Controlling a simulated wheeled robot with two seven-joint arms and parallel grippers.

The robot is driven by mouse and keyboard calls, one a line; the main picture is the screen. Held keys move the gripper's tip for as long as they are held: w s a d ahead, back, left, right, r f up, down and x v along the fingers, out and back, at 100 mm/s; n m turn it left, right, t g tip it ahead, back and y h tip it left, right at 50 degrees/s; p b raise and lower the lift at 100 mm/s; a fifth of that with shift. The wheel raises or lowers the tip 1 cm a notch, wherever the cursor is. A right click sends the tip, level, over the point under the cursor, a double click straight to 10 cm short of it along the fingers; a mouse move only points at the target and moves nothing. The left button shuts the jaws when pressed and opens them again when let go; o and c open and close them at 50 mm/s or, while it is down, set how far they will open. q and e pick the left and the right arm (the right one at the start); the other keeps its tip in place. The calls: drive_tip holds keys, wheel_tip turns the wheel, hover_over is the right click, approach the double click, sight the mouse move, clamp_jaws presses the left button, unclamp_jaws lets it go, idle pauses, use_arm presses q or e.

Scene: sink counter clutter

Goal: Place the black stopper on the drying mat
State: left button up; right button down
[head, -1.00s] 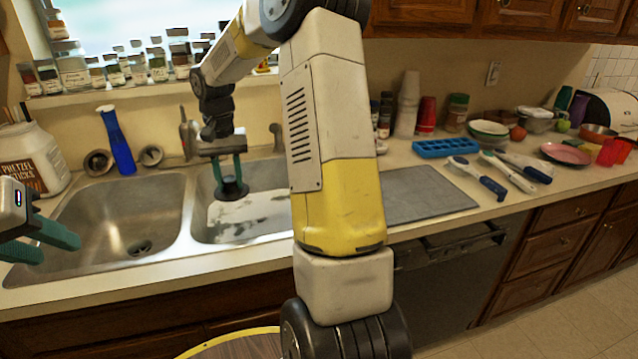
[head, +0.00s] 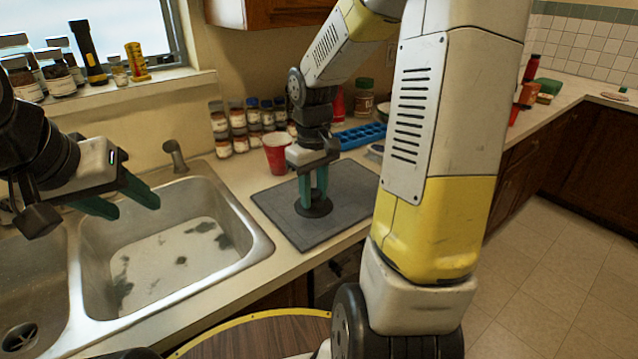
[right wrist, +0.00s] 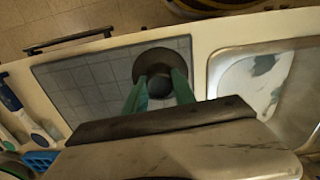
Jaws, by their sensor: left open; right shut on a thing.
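The black stopper (head: 313,209) is a round dark disc with a raised middle. My right gripper (head: 313,198) is shut on the stopper from above, over the grey drying mat (head: 352,189). In the right wrist view, the stopper (right wrist: 160,65) sits between the green fingertips (right wrist: 160,80), over the edge of the gridded mat (right wrist: 85,85) nearest the sink. I cannot tell whether its underside touches the mat. My left gripper (head: 127,199) is open and empty, above the sink at left.
The double sink (head: 165,265) lies left of the mat. A red cup (head: 277,153) and several spice jars (head: 240,125) stand behind it. A blue ice tray (head: 360,136) lies beyond. My right arm hides part of the counter.

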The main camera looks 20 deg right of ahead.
sight(323, 213)
drive_tip(key=s, duration=0.1)
drive_tip(key=s+n, duration=0.1)
drive_tip(key=s, duration=0.1)
drive_tip(key=shift+s+d+f+n, duration=0.25)
drive_tip(key=shift+d+f+n, duration=0.05)
drive_tip(key=shift+f+n, duration=0.1)
drive_tip(key=shift+d, duration=0.2)
drive_tip(key=w+d, duration=0.2)
drive_tip(key=w, duration=0.2)
drive_tip(key=w+d+f, duration=0.1)
drive_tip(key=w+d, duration=0.2)
drive_tip(key=w, duration=0.1)
drive_tip(key=w+d, duration=0.3)
drive_tip(key=w, duration=0.1)
drive_tip(key=shift+w+d+f, duration=0.2)
drive_tip(key=shift+w+f, duration=0.1)
drive_tip(key=shift+w, duration=0.05)
drive_tip(key=shift+f, duration=1.75)
drive_tip(key=shift+f, duration=0.1)
drive_tip(key=c, duration=1)
unclamp_jaws()
drive_tip(key=shift+c, duration=0.2)
